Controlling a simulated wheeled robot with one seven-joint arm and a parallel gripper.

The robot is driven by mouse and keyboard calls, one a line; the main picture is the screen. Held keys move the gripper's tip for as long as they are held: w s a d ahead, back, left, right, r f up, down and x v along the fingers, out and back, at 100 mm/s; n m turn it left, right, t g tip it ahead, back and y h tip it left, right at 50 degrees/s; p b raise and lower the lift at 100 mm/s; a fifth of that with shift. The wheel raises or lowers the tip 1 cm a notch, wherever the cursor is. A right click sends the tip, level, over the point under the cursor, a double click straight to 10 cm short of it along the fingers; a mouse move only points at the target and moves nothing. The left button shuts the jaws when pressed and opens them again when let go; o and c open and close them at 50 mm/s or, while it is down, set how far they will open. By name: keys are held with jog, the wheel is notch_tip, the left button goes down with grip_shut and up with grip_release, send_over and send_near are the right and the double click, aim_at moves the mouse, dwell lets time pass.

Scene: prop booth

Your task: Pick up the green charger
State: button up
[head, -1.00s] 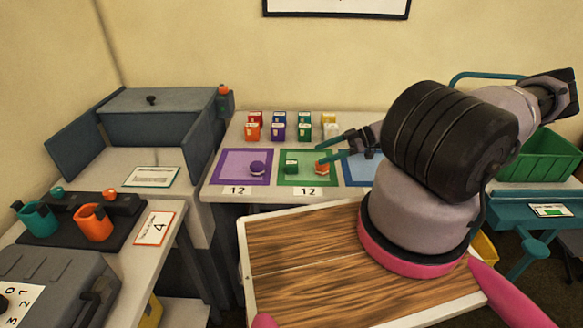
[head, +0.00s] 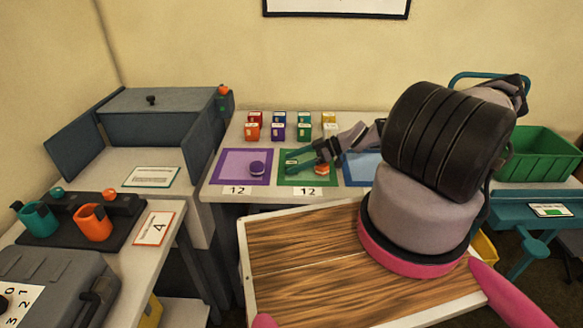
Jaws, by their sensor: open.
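The dark green block seen on this mat a second ago is now mostly covered by the fingers. I cannot tell whether the fingers touch it or stand around it. An orange round piece (head: 325,170) sits just right of the fingers on the same mat. Small green boxes (head: 304,131) also stand in the rows behind. No label naming a charger can be read.
Red, orange, purple, yellow and white boxes (head: 252,131) stand behind the mats. A purple disc (head: 257,168) lies on the purple mat (head: 232,172) at left. A blue mat (head: 358,172) is at right, partly behind my arm. A green crate (head: 545,152) stands far right.

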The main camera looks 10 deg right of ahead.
grip_shut()
